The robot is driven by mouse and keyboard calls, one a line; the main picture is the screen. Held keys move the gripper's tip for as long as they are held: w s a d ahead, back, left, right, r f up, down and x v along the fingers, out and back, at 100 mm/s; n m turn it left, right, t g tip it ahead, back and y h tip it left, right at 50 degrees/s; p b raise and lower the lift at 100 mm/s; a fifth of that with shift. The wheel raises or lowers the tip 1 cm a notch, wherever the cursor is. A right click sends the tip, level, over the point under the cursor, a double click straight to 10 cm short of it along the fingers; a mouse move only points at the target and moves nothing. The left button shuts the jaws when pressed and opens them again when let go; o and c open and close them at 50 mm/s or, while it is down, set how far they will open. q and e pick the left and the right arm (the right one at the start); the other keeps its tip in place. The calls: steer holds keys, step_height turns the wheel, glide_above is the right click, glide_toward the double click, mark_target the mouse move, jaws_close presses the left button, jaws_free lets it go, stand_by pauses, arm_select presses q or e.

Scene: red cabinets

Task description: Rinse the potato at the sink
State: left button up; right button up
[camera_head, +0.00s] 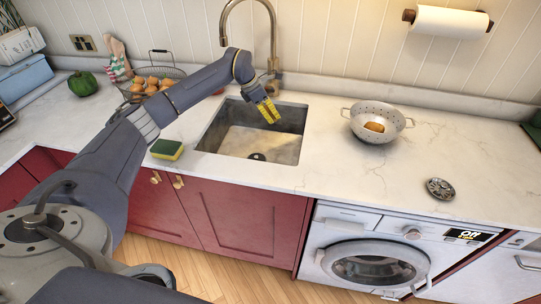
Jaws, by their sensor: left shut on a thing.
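My left gripper (269,111) has yellow fingers and points down over the sink (222,137), above its back right part. Its fingers are close together around something small that I cannot make out. A brown, potato-like piece (374,127) lies in a perforated metal colander (366,112) on the counter right of the sink. I cannot tell for sure whether it is the potato. The tall curved tap (273,42) stands behind the sink, partly behind my left wrist. No running water shows. My right gripper is not in view.
A green and yellow sponge (167,149) lies left of the sink. A wire basket (150,71) of round, brownish produce and a green pepper (82,84) stand farther left.

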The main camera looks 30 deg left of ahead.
arm_select(q)
steer(key=shift+r, duration=0.1)
steer(key=shift+r, duration=1.9)
